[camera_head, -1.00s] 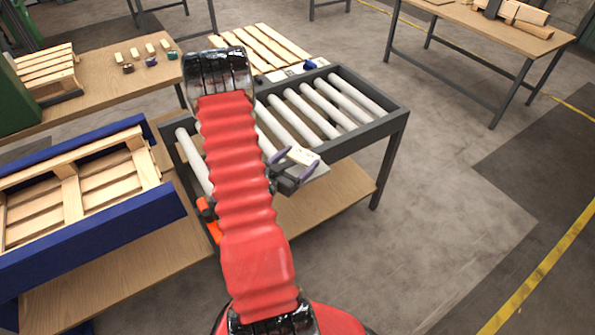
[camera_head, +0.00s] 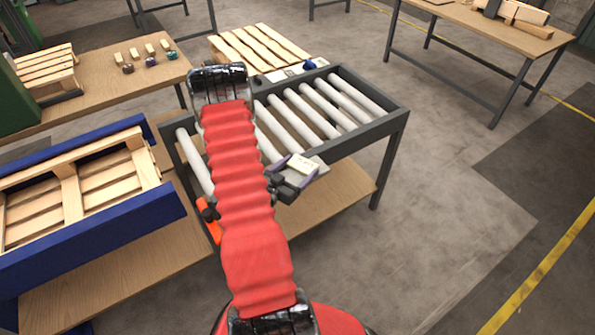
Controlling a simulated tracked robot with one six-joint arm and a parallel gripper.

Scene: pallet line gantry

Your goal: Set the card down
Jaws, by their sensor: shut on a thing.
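A small cream card (camera_head: 304,164) with faint dark marks is held at my gripper (camera_head: 294,167), right of my red arm. My gripper has purple-tipped fingers and is shut on the card. The card and fingers are in front of the near edge of the roller conveyor, over a grey plate (camera_head: 318,166) at its side. I cannot tell whether the card touches that plate. Part of the gripper is hidden behind my arm.
The roller conveyor (camera_head: 392,121) has a dark frame. A wooden pallet (camera_head: 258,46) lies behind it. A blue frame with a pallet (camera_head: 68,192) stands at left. A table (camera_head: 105,78) at upper left bears several small blocks.

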